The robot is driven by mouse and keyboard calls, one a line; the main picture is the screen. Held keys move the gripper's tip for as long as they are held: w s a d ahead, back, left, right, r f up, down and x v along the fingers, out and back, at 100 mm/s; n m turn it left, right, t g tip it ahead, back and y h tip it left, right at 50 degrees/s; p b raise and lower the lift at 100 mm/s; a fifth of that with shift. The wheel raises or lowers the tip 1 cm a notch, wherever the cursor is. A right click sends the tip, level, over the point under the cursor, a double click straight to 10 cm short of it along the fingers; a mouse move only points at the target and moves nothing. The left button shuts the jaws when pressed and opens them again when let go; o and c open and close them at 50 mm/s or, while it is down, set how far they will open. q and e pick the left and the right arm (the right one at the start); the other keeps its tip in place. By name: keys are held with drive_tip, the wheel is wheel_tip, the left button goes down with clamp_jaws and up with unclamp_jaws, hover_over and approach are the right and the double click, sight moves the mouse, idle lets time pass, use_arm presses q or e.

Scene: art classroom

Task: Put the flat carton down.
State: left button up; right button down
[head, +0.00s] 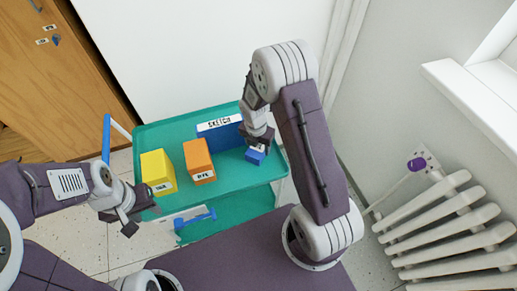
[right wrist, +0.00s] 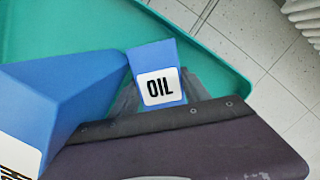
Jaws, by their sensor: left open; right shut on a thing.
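My right gripper (head: 258,143) is shut on a small blue carton (head: 255,156) over the right part of the teal cart top (head: 225,180). In the right wrist view the carton (right wrist: 155,72) sits between the fingers, with a white label reading OIL. I cannot tell whether its underside touches the cart. A larger blue box (head: 222,133) labelled SKETCH stands just left of it; its side (right wrist: 60,100) also shows in the right wrist view. My left gripper (head: 138,214) is open and empty by the cart's front left corner.
An orange box (head: 198,158) and a yellow box (head: 157,170) stand left of the SKETCH box. The cart top's front middle is bare. The cart has a blue handle (head: 106,138) at left. A white slatted radiator (head: 450,240) is at the right, a wooden cabinet (head: 60,75) at the left.

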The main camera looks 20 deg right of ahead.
sight(257, 149)
drive_tip(key=shift+f, duration=0.15)
drive_tip(key=shift+f, duration=0.15)
drive_tip(key=c, duration=0.5)
unclamp_jaws()
wheel_tip(257, 149, up, 12)
drive_tip(key=s+a+p, duration=0.1)
drive_tip(key=p, duration=0.4)
drive_tip(key=s+r+m, duration=0.1)
drive_tip(key=s+m, duration=0.3)
drive_tip(key=m, duration=0.5)
drive_tip(key=s+a+r+m, duration=0.1)
drive_tip(key=s+m, duration=0.4)
drive_tip(key=m, duration=0.4)
drive_tip(key=s+a+r+m+y, duration=0.1)
drive_tip(key=s+m, duration=0.3)
drive_tip(key=m, duration=0.4)
drive_tip(key=shift+s+r+m, duration=0.35)
drive_tip(key=shift+r+m, duration=0.05)
